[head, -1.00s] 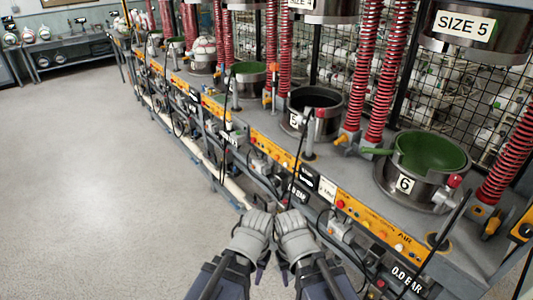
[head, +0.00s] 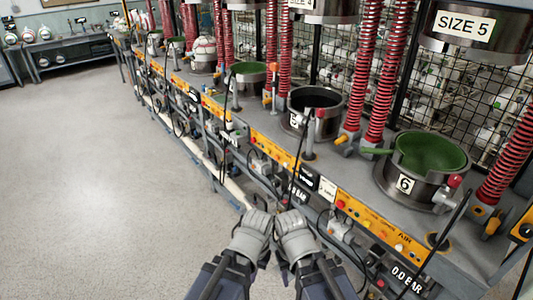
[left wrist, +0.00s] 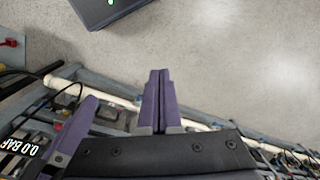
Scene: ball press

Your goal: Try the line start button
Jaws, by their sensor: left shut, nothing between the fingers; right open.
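My left gripper (head: 262,264) and right gripper (head: 284,268) are side by side low in the head view, in front of the press line. Their grey wrist housings hide much of the fingers. In the left wrist view the left gripper's purple fingers (left wrist: 159,100) are together with nothing between them. The right gripper is open and holds nothing that I can see. An orange control panel (head: 380,228) with a red button (head: 340,204) and other small knobs runs along the bench front, right of both grippers. I cannot tell which button is the line start button.
The press bench (head: 345,172) carries a green-lined mould marked 6 (head: 404,184), a dark pot (head: 316,104) and red springs (head: 384,75). Cables, pipes and gauges with a "0.0 BAR" display (head: 407,279) jut from its front. The floor (head: 90,170) at left is clear.

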